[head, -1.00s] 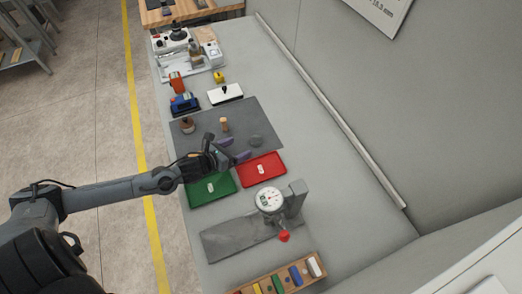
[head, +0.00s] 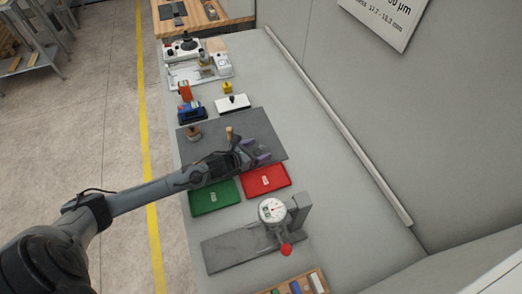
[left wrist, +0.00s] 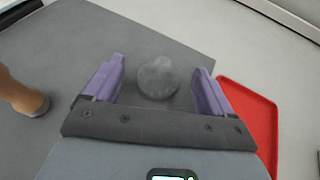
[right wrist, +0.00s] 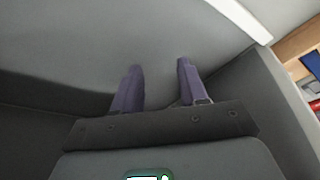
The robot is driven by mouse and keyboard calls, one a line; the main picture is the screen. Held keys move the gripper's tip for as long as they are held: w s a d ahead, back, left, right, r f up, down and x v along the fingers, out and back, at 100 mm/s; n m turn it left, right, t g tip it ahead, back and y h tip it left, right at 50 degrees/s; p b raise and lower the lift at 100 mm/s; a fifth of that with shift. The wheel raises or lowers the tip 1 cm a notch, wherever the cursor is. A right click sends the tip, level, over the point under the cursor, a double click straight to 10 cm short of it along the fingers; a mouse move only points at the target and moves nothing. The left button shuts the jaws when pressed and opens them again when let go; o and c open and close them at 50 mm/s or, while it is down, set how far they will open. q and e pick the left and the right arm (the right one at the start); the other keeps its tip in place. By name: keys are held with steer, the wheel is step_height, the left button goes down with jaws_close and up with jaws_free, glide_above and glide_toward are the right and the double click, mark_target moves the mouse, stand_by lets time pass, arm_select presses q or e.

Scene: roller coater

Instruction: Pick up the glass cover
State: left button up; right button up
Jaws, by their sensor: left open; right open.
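A round, translucent grey disc, which looks like the glass cover (left wrist: 157,78), lies on the dark grey mat (left wrist: 195,42). In the left wrist view it sits between the two purple fingers of my left gripper (left wrist: 160,66), with a gap on each side. In the head view my left gripper (head: 254,150) is over the mat's right part, and the arm and fingers partly hide the disc. The left gripper is open and empty; its height above the disc is hard to judge. My right gripper (right wrist: 159,64) is open and empty before a plain grey surface, outside the head view.
A wooden-handled tool (left wrist: 22,92) stands left of the disc. Red (head: 266,180) and green (head: 213,197) trays lie in front of the mat. A dial gauge stand (head: 272,211) is nearer. A brown pot (head: 193,133) stands on the mat's left part.

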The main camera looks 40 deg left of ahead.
arm_select(q)
steer(key=shift+x, duration=1.15)
steer(key=shift+c, duration=0.3)
steer(key=c, duration=1)
steer(key=shift+r, duration=0.1)
